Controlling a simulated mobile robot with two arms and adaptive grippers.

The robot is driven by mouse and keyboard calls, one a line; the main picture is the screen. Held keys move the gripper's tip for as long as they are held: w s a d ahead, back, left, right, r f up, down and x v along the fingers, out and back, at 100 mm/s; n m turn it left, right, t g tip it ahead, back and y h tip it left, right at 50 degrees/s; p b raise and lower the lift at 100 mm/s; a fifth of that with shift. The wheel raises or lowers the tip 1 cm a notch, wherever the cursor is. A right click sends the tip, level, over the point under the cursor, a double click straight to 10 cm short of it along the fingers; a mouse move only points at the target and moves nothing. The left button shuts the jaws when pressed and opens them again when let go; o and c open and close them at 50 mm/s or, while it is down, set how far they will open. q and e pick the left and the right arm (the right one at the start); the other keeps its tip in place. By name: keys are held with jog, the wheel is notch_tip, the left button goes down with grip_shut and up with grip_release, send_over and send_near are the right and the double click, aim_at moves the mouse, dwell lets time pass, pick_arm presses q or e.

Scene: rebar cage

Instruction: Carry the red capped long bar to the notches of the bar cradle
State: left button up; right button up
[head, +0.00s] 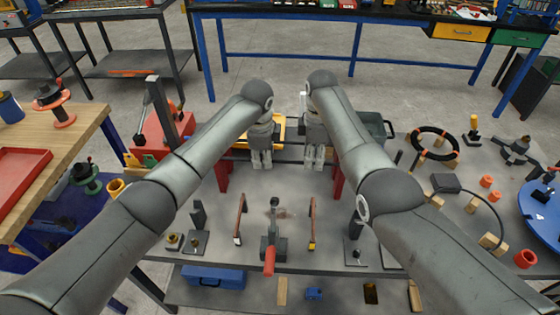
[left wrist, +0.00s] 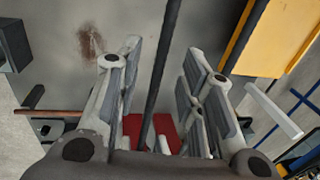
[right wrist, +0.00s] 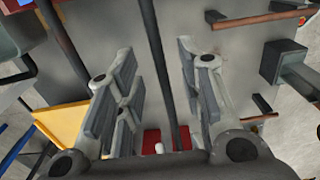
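My left gripper (head: 261,160) and my right gripper (head: 314,159) point down side by side over the back middle of the grey table. Both are open. In the left wrist view a dark long bar (left wrist: 163,60) passes between the parted fingers. In the right wrist view a dark bar (right wrist: 156,50) also runs between the fingers, touching neither side clearly. A red cap cannot be made out on it. Red upright supports stand left (head: 222,176) and right (head: 338,180) of the grippers; I cannot tell whether they are the bar cradle, and no notches show clearly.
A second dark bar (right wrist: 65,40) lies apart in the right wrist view. A yellow tray (head: 240,144) and a grey bin (head: 376,128) are behind my arms. A red-handled clamp (head: 270,248) stands at the front. A black ring (head: 435,143) stands right.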

pick_arm(q)
jog(key=shift+w+f, duration=0.1)
jog(key=shift+f, duration=0.2)
pick_arm(e)
jog(key=shift+f, duration=0.25)
pick_arm(q)
jog(key=shift+r, duration=0.1)
jog(key=shift+c, duration=0.6)
pick_arm(e)
jog(key=shift+c, duration=0.5)
pick_arm(q)
grip_shut()
pick_arm(e)
grip_shut()
jog(key=shift+r, duration=0.1)
